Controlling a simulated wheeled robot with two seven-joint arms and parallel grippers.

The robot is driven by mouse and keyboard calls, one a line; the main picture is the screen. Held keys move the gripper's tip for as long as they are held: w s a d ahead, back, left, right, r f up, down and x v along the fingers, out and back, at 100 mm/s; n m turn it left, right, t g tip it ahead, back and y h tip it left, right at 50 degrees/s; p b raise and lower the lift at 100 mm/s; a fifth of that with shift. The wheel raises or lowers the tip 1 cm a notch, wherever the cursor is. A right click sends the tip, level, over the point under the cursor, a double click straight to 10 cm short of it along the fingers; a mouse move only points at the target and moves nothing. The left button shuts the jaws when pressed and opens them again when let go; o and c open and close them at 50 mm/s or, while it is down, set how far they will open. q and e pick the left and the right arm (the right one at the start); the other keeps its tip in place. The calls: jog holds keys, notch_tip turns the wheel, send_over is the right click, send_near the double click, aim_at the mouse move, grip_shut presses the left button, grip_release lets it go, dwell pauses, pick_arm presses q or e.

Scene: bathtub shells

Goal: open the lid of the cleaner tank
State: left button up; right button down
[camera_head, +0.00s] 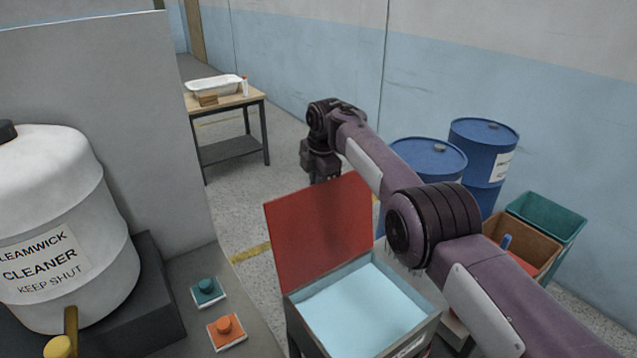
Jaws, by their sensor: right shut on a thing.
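A white tank (55,215) with the label "CLEANER" and "KEEP SHUT" stands at the left. Its dark cap (6,131) is on top, partly cut off by the picture's edge. An open box-shaped tank (292,304) with pale blue contents stands at the bottom centre; the label on its front is cut off. Its red lid (318,232) stands raised at the back left of the opening. My right gripper (325,180) is at the lid's top edge and is shut on the lid; its fingertips are partly hidden behind it. My left gripper is not in view.
A teal button (207,287) and an orange button (225,327) sit on the grey counter left of the open tank. Blue drums (485,150) and bins (548,222) stand at the right. A table (225,107) with a white tub is farther back.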

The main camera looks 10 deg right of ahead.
jog(key=shift+a+f, duration=0.2)
jog(key=shift+f, duration=0.05)
jog(key=c, duration=1.9)
grip_release()
jog(key=shift+o, duration=1.3)
jog(key=shift+w+a+f, duration=0.1)
jog(key=shift+w+f, duration=0.05)
jog(key=shift+w, duration=0.2)
jog(key=shift+o, duration=0.8)
jog(key=shift+w+a+f, duration=0.1)
jog(key=shift+w+f, duration=0.15)
jog(key=shift+w, duration=0.15)
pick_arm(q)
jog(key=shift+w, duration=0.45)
pick_arm(e)
jog(key=shift+r, duration=0.35)
